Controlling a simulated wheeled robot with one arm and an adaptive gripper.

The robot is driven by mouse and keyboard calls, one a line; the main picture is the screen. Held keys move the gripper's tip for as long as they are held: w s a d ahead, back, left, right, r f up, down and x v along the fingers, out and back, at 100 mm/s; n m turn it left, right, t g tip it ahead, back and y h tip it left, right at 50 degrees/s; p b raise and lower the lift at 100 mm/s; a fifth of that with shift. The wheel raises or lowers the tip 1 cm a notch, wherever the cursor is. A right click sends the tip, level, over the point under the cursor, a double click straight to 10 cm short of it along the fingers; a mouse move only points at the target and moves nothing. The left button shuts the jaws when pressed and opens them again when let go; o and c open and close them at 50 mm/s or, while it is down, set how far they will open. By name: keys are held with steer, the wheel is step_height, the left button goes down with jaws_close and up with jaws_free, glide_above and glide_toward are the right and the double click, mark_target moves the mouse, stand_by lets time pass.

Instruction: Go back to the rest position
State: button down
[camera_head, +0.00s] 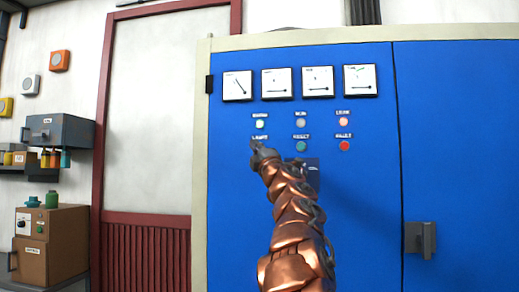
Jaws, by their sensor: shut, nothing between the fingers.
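My gripper (256,147) is shut and empty at the end of my raised copper-coloured arm. It is in front of the blue cabinet (362,195), just below the label at the lower left of the button group. It hides whatever is under that label. I cannot tell whether the fingertips touch the panel. A green button (301,146) and a red button (344,146) are to its right. A row of pale lamps is above, with the left lamp (260,124) nearest to my gripper.
Several white dial gauges (318,81) line the cabinet's top. A grey handle (420,239) sticks out at the lower right. At left are a red-framed door (150,120), a grey box (60,131) on the wall and a brown box (64,245). Space before the door looks clear.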

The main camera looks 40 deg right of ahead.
stand_by(0.6)
steer(key=s+a+f+m+g+h, duration=0.2)
steer(key=f+m+g, duration=0.4)
steer(key=f+m, duration=0.3)
steer(key=s+a+f+m+g+h, duration=0.15)
steer(key=f+m+g, duration=0.4)
steer(key=f, duration=0.55)
steer(key=s+a+f+m+g+y, duration=0.1)
steer(key=s+a+f+g+y, duration=0.15)
steer(key=a+f, duration=0.6)
steer(key=s+a+f+m+g+y, duration=0.25)
steer(key=s+a+f, duration=0.2)
steer(key=f, duration=0.75)
steer(key=s+a+f+n+g+y, duration=0.2)
steer(key=s+a+f+g+y, duration=0.25)
steer(key=s+a+f, duration=0.95)
steer(key=s+a+f+g+y, duration=0.2)
steer(key=s+a+f, duration=0.5)
steer(key=s+a, duration=0.5)
steer(key=shift+s+n+g+y, duration=0.4)
steer(key=shift+g, duration=0.4)
steer(key=shift+d, duration=0.1)
